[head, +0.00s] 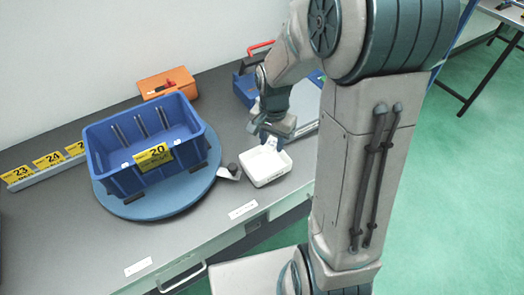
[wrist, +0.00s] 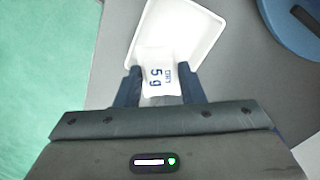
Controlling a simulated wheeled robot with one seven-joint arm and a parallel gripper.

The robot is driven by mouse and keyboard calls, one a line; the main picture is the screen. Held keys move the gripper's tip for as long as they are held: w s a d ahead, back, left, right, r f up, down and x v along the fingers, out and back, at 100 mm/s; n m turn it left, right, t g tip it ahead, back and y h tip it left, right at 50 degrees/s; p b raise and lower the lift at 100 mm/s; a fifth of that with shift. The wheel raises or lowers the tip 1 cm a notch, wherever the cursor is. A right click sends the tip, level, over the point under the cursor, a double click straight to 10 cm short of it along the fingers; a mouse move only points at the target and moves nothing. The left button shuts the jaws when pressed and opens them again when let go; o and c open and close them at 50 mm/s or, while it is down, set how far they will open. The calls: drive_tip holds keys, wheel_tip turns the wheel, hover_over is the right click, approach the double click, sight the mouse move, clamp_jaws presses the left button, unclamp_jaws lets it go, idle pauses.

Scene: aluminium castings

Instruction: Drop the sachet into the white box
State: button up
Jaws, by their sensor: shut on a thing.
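The white box (head: 266,170) is a small open tray on the grey bench, right of the blue round turntable. Its inside also shows in the wrist view (wrist: 195,27). My gripper (head: 273,139) is over the back part of the white box. In the wrist view, my gripper (wrist: 158,77) is shut on the sachet (wrist: 160,75), a white packet with blue print reading "5 g". The sachet overlaps the near part of the white box in that view. I cannot tell whether it touches the box.
A blue bin (head: 128,168) labelled 20 stands on the blue turntable (head: 160,207), left of the white box. A small dark-knobbed metal piece (head: 230,172) lies between them. An orange case (head: 167,84) and a blue toolbox (head: 245,87) are at the back.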

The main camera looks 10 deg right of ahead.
drive_tip(key=shift+s+a+f+b, duration=0.1)
drive_tip(key=shift+s+f+b, duration=0.05)
drive_tip(key=shift+f+b, duration=0.35)
wheel_tip(320, 180, down, 5)
drive_tip(key=b, duration=0.3)
drive_tip(key=o, duration=1)
drive_tip(key=shift+o, duration=0.2)
drive_tip(key=shift+r, duration=0.15)
wheel_tip(320, 180, up, 14)
drive_tip(key=shift+f+b, duration=0.15)
drive_tip(key=shift+b, duration=0.2)
